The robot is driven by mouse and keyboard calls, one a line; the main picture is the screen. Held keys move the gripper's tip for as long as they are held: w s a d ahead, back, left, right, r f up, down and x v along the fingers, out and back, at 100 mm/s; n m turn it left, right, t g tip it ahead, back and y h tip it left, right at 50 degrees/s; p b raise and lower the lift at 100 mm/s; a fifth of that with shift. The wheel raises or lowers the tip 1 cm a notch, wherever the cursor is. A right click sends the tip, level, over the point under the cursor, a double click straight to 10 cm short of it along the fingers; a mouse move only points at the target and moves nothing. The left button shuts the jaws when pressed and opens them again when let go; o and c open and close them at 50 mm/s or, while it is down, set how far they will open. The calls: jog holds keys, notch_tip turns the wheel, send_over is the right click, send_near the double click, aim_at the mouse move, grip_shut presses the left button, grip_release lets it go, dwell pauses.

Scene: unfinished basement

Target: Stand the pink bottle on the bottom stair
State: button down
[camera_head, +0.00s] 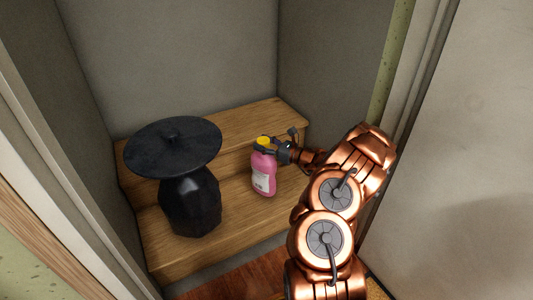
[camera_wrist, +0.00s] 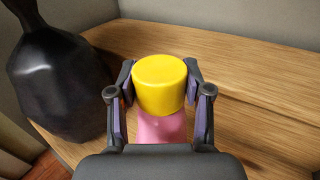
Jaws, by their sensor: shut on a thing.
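The pink bottle (camera_head: 264,177) has a yellow cap and a pale label. It is upright in the head view, with its base over or on the bottom stair (camera_head: 240,223); I cannot tell whether it touches the wood. My gripper (camera_head: 272,148) reaches in from the right and is shut on the bottle near its top. In the wrist view the yellow cap (camera_wrist: 160,85) is between the two fingers, with a little pink bottle (camera_wrist: 162,127) showing below it. The fingers and palm hide part of the bottle.
A black faceted vase (camera_head: 190,203) with a wide dark disc top (camera_head: 173,146) stands left of the bottle on the bottom stair. The upper stair (camera_head: 237,127) is bare behind. Grey walls (camera_head: 180,60) enclose the stairs. Bare wood lies right of the bottle.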

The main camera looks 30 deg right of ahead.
aim_at(264, 167)
jog(key=shift+w+d, duration=0.15)
jog(key=shift+w, duration=0.55)
jog(key=shift+f+b, duration=1.05)
jog(key=shift+f, duration=0.65)
jog(key=shift+c, duration=2.4)
grip_release()
jog(key=shift+f, duration=0.15)
